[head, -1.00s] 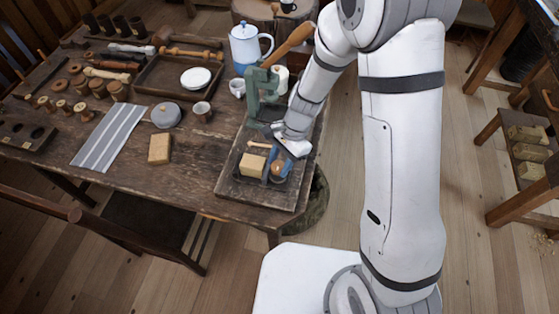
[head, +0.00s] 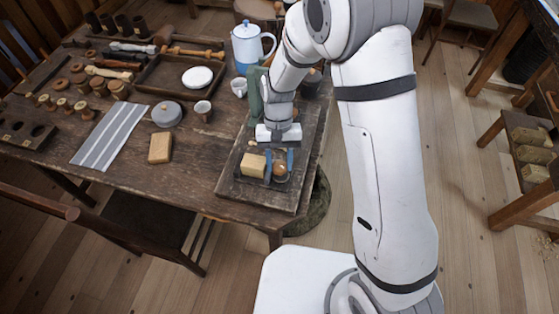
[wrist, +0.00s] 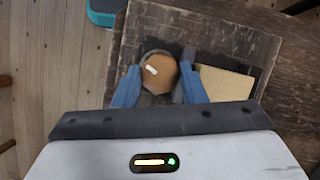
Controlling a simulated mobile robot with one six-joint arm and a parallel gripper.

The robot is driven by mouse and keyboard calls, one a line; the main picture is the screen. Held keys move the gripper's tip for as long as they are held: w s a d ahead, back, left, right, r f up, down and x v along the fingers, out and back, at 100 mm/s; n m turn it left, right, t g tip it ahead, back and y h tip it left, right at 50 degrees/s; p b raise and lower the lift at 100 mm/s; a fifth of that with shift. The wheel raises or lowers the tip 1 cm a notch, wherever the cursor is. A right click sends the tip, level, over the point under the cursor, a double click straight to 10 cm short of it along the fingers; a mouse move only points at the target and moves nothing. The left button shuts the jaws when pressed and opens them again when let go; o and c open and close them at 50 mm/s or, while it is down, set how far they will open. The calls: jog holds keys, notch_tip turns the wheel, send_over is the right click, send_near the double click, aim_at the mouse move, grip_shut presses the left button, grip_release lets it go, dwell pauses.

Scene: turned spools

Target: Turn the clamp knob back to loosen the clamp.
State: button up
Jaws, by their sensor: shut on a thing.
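The clamp knob (head: 281,170) is a round, orange-brown wooden knob on the dark board at the table's right end. In the wrist view the knob (wrist: 158,77) has a small pale mark on its face. My gripper (wrist: 160,74) points down over it, with one blue finger on each side, shut on it. In the head view my gripper (head: 280,163) shows as blue fingers below the white wrist. A pale wooden block (head: 252,165) sits in the clamp just left of the knob. The clamp's screw is hidden.
A green press (head: 255,92) stands behind the gripper, partly hidden by my arm. The dark board (head: 240,187) has bare room in front.

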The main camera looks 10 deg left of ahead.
jog(key=shift+a+n+h+b, duration=0.15)
jog(key=shift+n+h, duration=0.25)
jog(key=shift+n, duration=0.65)
jog(key=shift+d+n+h+b, duration=0.15)
jog(key=shift+n+h, duration=0.25)
jog(key=shift+n, duration=0.65)
jog(key=shift+a, duration=0.1)
jog(key=shift+s, duration=0.1)
jog(key=o, duration=1)
jog(key=shift+t, duration=0.3)
jog(key=shift+b+v, duration=0.3)
jog(key=shift+v, duration=3.6)
